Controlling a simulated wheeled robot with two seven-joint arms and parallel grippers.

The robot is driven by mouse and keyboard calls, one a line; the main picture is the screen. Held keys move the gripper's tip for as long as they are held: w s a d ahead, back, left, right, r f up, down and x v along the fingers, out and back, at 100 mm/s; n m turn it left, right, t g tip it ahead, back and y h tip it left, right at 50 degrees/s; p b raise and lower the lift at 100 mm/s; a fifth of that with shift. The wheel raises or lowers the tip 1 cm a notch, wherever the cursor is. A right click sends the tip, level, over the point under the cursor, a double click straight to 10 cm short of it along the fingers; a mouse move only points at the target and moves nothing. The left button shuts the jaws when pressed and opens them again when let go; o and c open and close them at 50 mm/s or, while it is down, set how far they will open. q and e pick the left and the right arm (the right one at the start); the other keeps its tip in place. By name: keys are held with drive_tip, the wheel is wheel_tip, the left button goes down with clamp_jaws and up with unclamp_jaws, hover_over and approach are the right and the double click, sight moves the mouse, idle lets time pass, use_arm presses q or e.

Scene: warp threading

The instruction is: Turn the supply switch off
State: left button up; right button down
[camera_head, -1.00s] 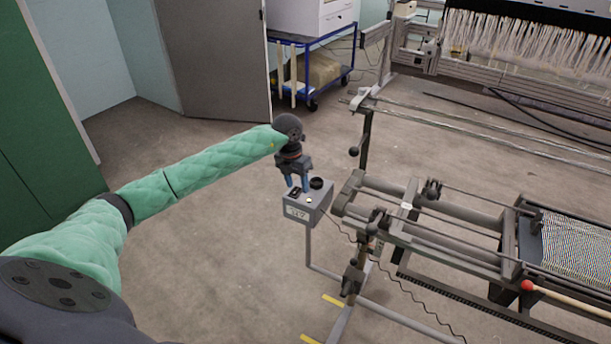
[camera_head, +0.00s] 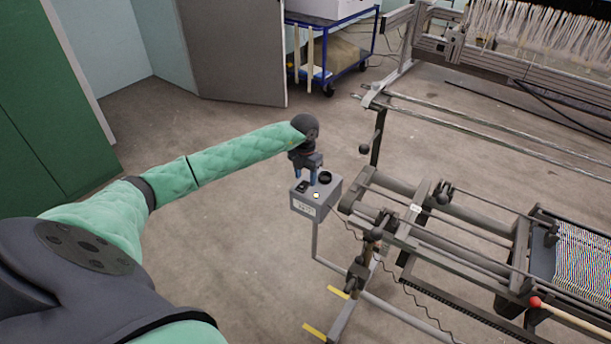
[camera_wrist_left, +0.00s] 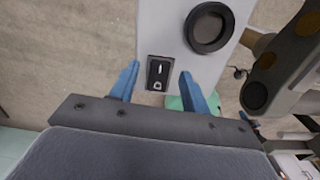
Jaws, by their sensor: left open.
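The supply switch (camera_wrist_left: 158,72) is a small black rocker with white marks on the top of a grey box, seen in the left wrist view. In the head view the switch (camera_head: 303,187) sits on the grey box (camera_head: 322,204), which stands on a thin post. My left gripper (camera_head: 305,178) is just above the box; its two blue fingers show in the left wrist view (camera_wrist_left: 160,85), open and on either side of the switch. I cannot tell whether they touch the box. My right gripper is not in view.
A round black knob (camera_wrist_left: 209,27) is beside the switch on the box. The grey loom frame (camera_head: 430,225) stands close to the right of the box. A blue cart (camera_head: 335,50) stands at the back. The floor left of the box is clear.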

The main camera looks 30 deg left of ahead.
use_arm(q)
drive_tip(key=shift+f, duration=0.65)
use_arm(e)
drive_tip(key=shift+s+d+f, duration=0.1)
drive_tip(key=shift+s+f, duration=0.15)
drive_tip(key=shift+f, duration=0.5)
